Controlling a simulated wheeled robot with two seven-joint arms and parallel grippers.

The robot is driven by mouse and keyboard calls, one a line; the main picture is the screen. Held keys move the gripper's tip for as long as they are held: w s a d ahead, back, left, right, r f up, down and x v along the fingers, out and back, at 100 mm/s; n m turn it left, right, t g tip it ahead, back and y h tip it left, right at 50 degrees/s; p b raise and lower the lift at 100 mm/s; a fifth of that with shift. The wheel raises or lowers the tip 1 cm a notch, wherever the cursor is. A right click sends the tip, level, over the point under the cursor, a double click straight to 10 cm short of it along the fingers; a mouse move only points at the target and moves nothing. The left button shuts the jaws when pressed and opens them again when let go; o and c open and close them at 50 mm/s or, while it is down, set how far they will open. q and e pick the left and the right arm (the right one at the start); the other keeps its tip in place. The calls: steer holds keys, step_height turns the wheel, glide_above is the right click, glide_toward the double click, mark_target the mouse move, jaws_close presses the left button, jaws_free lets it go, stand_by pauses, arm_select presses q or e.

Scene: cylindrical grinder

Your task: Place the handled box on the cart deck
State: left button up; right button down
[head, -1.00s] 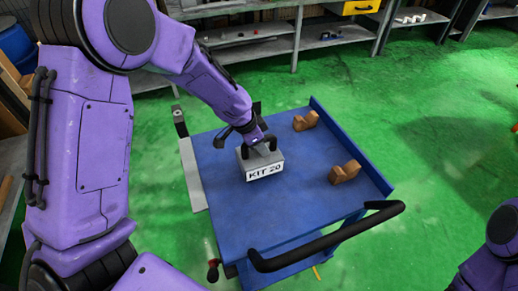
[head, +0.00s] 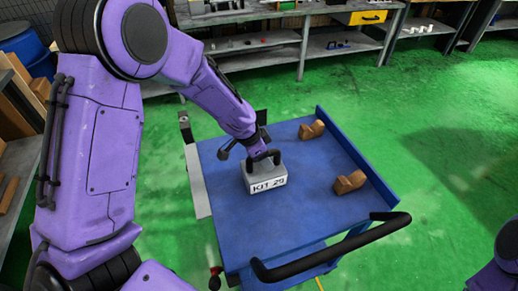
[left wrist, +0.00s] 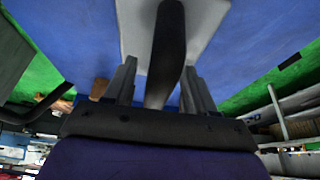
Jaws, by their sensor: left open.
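The handled box (head: 267,181) is grey with a white "KIT 29" label and a dark arched handle (head: 263,157) on top. It sits upright on the blue cart deck (head: 300,215), left of the deck's middle. My left gripper (head: 258,151) is at the handle, just above the box. In the left wrist view, its two fingers (left wrist: 157,85) are open, one on each side of the dark handle (left wrist: 167,50), with the pale box top beyond. Whether the fingers touch the handle cannot be told. My right gripper is out of view.
Two brown blocks (head: 312,130) (head: 350,182) stand on the deck's right side. A black push handle (head: 335,250) runs along the near edge, and a raised blue lip (head: 357,153) along the right. Shelving (head: 300,45) stands behind. Deck in front of the box is clear.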

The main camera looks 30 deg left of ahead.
arm_select(q)
steer(key=v, duration=1.1)
steer(key=shift+s+r, duration=0.1)
